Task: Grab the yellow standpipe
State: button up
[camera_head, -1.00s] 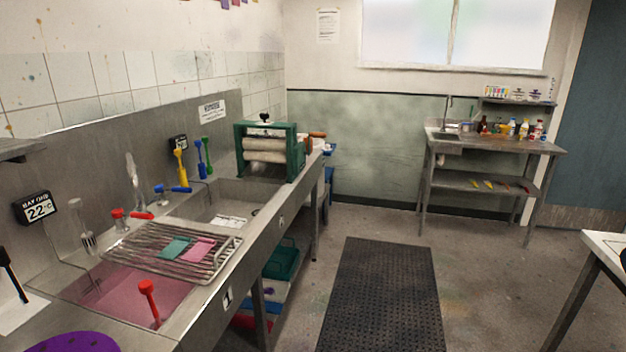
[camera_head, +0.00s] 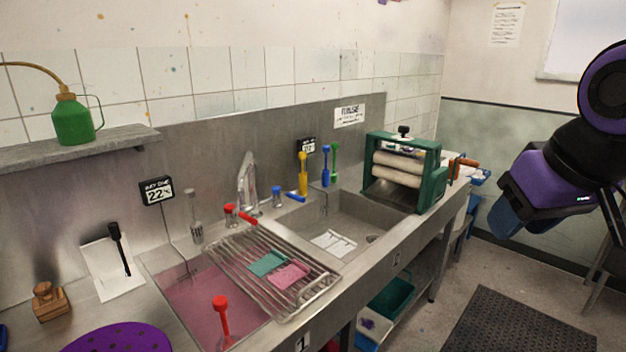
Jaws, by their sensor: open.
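The yellow standpipe (camera_head: 303,174) stands upright at the back left of the second basin, against the steel splashback. It has a thick head at the top and sits just left of a blue standpipe (camera_head: 326,166) and a green one (camera_head: 335,163). A red standpipe (camera_head: 222,318) stands in the front basin with pink liquid. My gripper (camera_head: 512,217), at the end of my purple and black arm, hangs in the air at the right. It is open, empty and well apart from the yellow standpipe; its fingertips show poorly.
A wire rack (camera_head: 285,250) with teal and pink pieces bridges the front basin. Taps with red and blue handles (camera_head: 250,215) stand behind it. A green roller press (camera_head: 402,172) stands right of the standpipes. A shelf (camera_head: 80,150) holds a green oil can (camera_head: 72,120).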

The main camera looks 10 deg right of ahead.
aim_at(303, 155)
jog(key=i+l+u, duration=0.3)
jog(key=i+l, duration=0.2)
jog(key=l, duration=0.15)
jog(key=i+l+u, duration=0.15)
jog(key=l, duration=0.25)
jog(key=i+l+u, duration=0.3)
jog(key=l, duration=0.5)
jog(key=i+l+u, duration=0.15)
jog(key=l, duration=0.3)
jog(key=i+l+u, duration=0.2)
jog(key=l, duration=0.25)
jog(key=i+l+u, duration=0.15)
jog(key=l, duration=0.3)
